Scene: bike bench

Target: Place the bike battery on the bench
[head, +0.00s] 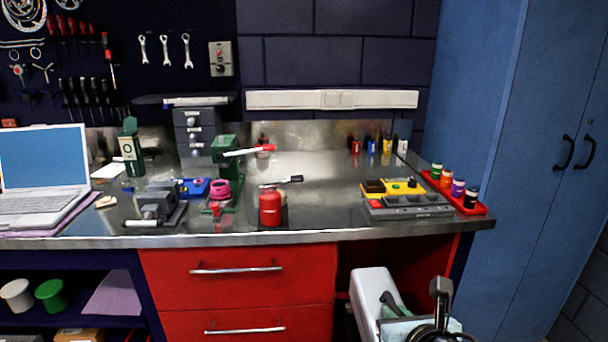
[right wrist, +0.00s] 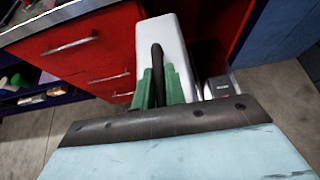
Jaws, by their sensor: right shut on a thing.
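The bike battery (head: 370,290) is a white box in front of the red drawers at the lower right of the head view, below the level of the bench top. It also shows in the right wrist view (right wrist: 170,40), with a dark handle (right wrist: 156,62). My right gripper (head: 391,304) is shut on that handle, with green fingertips (right wrist: 158,92) on either side of it. The metal bench (head: 325,195) stands behind and above the battery. My left gripper is out of view.
A red gas canister (head: 270,206) stands near the bench's front edge. Bare metal lies between canister and tray. A laptop (head: 42,170) is at the left.

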